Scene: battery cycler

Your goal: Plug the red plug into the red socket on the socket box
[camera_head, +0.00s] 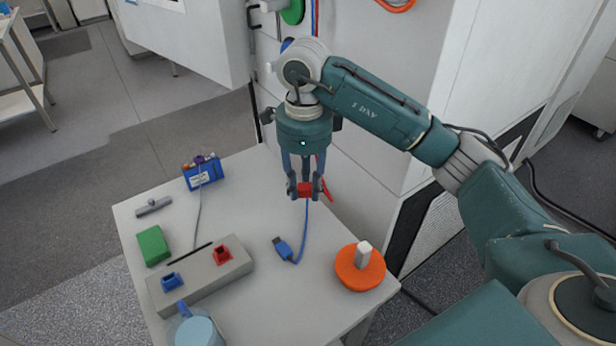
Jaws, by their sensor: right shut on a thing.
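The grey socket box (206,284) lies on the white table, with a red socket (222,254) towards its right end and a blue socket (171,282) towards its left end. My right gripper (305,190) points down above the table's back right part. It is shut on the red plug (306,189), which is up in the air behind and to the right of the box. The fingers partly hide the plug. A red piece (325,190) shows just right of the fingers; I cannot tell whether it belongs to the plug. My left gripper is not in view.
A blue plug (283,247) with a blue cable lies right of the box. An orange disc (360,267) with a white block stands at the right. A green block (153,245), a grey part (153,206), a blue box (203,174) and a light-blue cup (198,332) are also there.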

